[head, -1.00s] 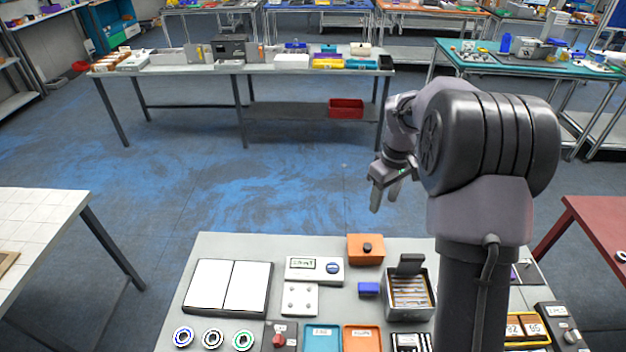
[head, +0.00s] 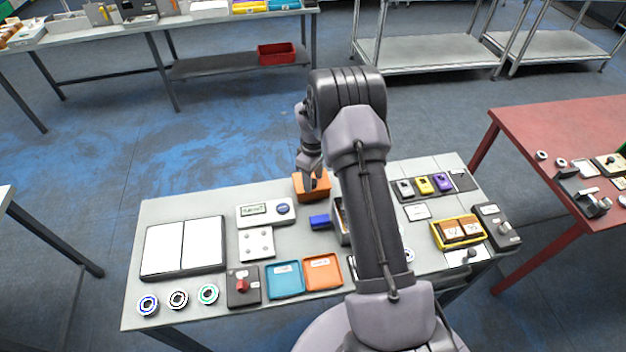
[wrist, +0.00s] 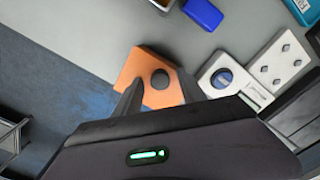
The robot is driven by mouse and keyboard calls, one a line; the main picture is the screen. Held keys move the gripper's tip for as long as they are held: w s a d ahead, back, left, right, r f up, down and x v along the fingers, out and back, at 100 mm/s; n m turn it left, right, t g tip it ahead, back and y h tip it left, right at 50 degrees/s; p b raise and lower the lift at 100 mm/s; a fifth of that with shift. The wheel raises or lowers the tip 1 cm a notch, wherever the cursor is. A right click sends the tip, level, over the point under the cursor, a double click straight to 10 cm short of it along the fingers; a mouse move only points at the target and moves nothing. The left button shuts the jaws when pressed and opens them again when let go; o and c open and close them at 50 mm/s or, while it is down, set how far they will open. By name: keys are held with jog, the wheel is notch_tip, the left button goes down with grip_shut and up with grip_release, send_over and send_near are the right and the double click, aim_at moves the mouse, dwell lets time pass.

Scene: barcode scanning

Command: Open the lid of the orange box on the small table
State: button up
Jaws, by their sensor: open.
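The orange box (head: 318,190) stands near the back edge of the small table (head: 190,203). In the wrist view the orange box (wrist: 143,70) shows its flat orange top with a round dark knob (wrist: 160,78) near the middle. The top looks closed. My gripper (head: 309,184) is over the box in the head view, its tips overlapping the box there. In the wrist view my gripper (wrist: 158,92) is open, its two dark fingers pointing at the box with the knob between them. Whether the fingers touch the box or knob I cannot tell.
A blue block (head: 320,221) and a scanner-like white device (head: 266,212) with a blue button lie close to the box. A grey container (head: 340,222) is partly hidden behind my arm. Blue (head: 285,279) and orange (head: 322,271) trays lie nearer the front.

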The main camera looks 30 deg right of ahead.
jog(key=shift+f, duration=0.15)
grip_shut()
dwell(1.4)
